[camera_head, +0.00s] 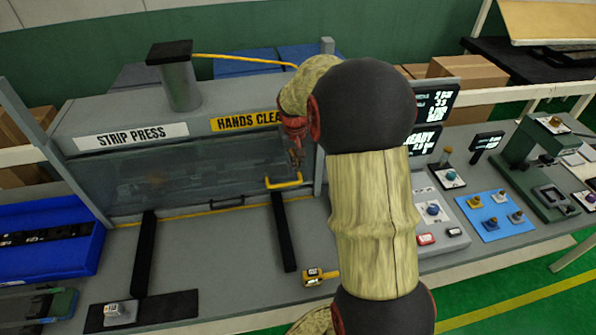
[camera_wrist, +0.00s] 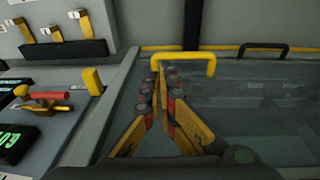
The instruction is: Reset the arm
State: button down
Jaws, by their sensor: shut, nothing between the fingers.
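My gripper (camera_wrist: 158,75) is shut and empty in the wrist view, with its yellow and red fingertips together. In that view the fingertips overlap the yellow handle (camera_wrist: 183,54) of the clear press cover; I cannot tell whether they touch it. In the head view my gripper (camera_head: 297,158) hangs in front of the press at its right end, partly hidden by my arm. The yellow handle (camera_head: 285,182) shows just below it.
The strip press (camera_head: 133,134) stands on the grey bench, its clear cover down. A blue tray (camera_head: 60,262) is at the left. A blue mat (camera_head: 494,215) with several clips and a green hand press (camera_head: 549,155) are at the right. Two black rails lie on the bench.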

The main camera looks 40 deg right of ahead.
jog(key=shift+v, duration=2.05)
jog(key=s+a+n+t+b, duration=0.1)
jog(key=s+a+n+b, duration=0.1)
jog(key=s+a, duration=0.5)
jog(key=s+a+r+n+t+y+b, duration=0.1)
jog(key=s+a+b, duration=0.4)
jog(key=a, duration=0.8)
jog(key=s+a+n+t+b, duration=0.2)
jog(key=s+a+n+b, duration=0.1)
jog(key=s+a, duration=0.5)
jog(key=shift+s+a+r+y+b, duration=0.2)
jog(key=shift+s+a+y+b, duration=0.25)
jog(key=shift+a, duration=0.65)
jog(key=shift+d, duration=0.1)
